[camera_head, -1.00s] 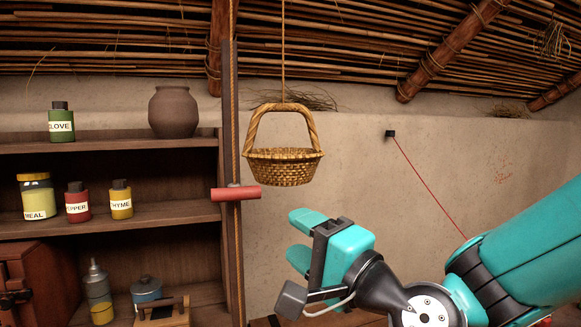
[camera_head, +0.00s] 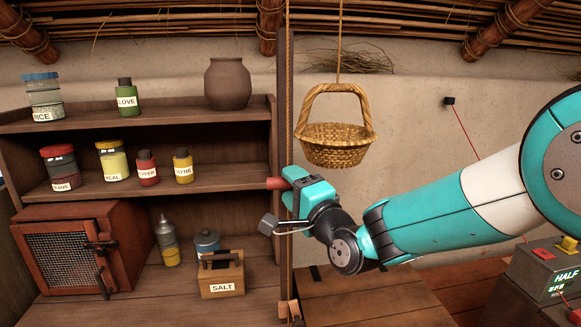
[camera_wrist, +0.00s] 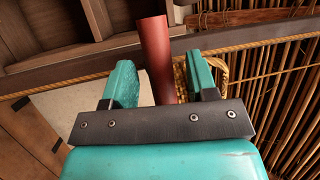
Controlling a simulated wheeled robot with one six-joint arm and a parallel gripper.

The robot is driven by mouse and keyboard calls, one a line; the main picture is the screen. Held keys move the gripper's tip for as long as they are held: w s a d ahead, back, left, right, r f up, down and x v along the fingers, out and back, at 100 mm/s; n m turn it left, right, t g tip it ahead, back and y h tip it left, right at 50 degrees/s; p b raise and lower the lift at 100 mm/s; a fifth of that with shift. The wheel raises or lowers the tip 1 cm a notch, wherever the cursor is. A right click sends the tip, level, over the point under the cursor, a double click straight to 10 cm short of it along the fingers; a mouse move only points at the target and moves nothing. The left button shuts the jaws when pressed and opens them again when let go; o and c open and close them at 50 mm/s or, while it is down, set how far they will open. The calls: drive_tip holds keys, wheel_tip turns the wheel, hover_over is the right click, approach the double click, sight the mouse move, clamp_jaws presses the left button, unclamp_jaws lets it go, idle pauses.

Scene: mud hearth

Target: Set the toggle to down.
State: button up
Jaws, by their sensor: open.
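A red cylindrical handle (camera_head: 276,183), which I take for the toggle, sticks out across the dark wooden post (camera_head: 283,120) at the shelf's right edge. My gripper (camera_head: 288,187) is at this handle and hides its right part. In the wrist view the red handle (camera_wrist: 155,45) runs between the two teal fingers of my gripper (camera_wrist: 160,70). The fingers are apart, with gaps beside the handle, so it is not clamped. The handle's mount on the post is hidden.
The shelf (camera_head: 225,115) on the left holds several jars and a clay pot (camera_head: 227,83). A grey box marked HALF (camera_head: 545,270) stands at the lower right.

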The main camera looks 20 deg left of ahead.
drive_tip(key=shift+x, duration=0.75)
clamp_jaws()
wheel_tip(320, 180, down, 31)
drive_tip(key=b, duration=2.5)
drive_tip(key=shift+b, duration=0.4)
unclamp_jaws()
drive_tip(key=shift+d, duration=0.1)
